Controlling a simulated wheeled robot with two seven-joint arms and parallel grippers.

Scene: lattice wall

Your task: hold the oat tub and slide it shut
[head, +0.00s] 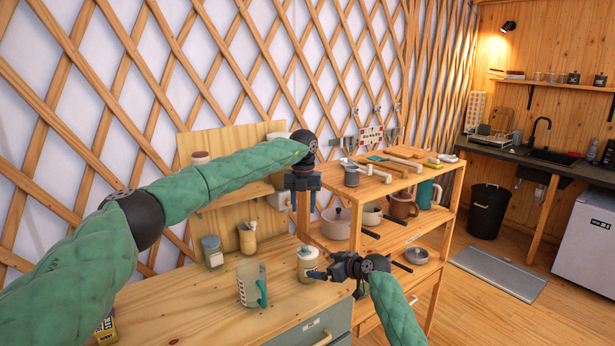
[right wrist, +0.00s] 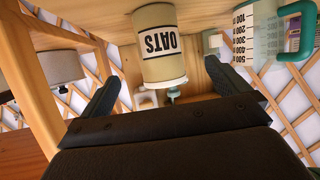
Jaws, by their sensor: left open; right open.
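The oat tub (head: 307,260), a cream cylinder with a pale top, stands on the wooden counter. In the right wrist view the tub (right wrist: 160,50) appears upside down, its dark OATS lettering facing the camera. My right gripper (head: 322,273) is open beside the tub's front. In its wrist view the two fingers are spread on either side of the tub, with gaps showing; I see no grip. A small pale green part shows at the tub's top end. My left gripper (head: 303,205) is open, points down, and hangs empty above and behind the tub.
A measuring jug (head: 252,285) with a teal handle stands left of the tub. A shelf unit (head: 400,250) with pots and mugs is to the right. The counter front is clear.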

